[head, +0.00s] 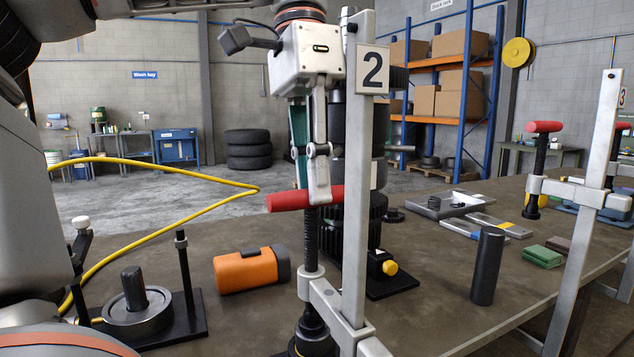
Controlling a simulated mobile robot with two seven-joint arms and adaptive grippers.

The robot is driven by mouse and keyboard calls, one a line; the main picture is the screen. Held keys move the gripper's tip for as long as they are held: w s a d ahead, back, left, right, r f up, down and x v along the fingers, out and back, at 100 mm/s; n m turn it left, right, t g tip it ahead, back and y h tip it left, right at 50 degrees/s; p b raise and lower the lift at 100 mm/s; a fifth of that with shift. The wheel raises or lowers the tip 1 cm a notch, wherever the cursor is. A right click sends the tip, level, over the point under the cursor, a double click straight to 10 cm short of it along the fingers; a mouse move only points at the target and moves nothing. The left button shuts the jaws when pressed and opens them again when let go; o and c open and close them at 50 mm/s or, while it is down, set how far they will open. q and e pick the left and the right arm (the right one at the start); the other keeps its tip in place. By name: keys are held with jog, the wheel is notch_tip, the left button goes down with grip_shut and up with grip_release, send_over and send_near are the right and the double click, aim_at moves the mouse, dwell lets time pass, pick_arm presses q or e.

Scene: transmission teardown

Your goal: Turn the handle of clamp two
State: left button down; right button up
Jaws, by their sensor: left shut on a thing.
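Clamp two stands at the front of the bench, its upright steel bar (357,190) bearing a plate marked 2 (372,70). Its red handle (285,200) lies crosswise on top of a black threaded screw (311,242). My left gripper (318,194) comes down from above and is shut on the red handle near its middle. The screw runs down through the clamp's lower arm to a dark foot at the bottom edge. The gripper hides part of the handle. My right gripper is not in view.
A dark gear stack (340,222) stands close behind the clamp. An orange tool (250,270) lies to the left, near a black stand with a ring (137,317). A dark cylinder (487,266) and another red-handled clamp (545,127) are to the right. A yellow hose (160,168) loops at left.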

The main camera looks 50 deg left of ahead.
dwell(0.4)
pick_arm(q)
jog(key=c, duration=2)
grip_release()
jog(key=shift+o, duration=0.2)
notch_tip(320, 180, up, 7)
jog(key=a, duration=0.1)
jog(key=shift+w+a+r, duration=0.15)
jog(key=shift+a, duration=0.05)
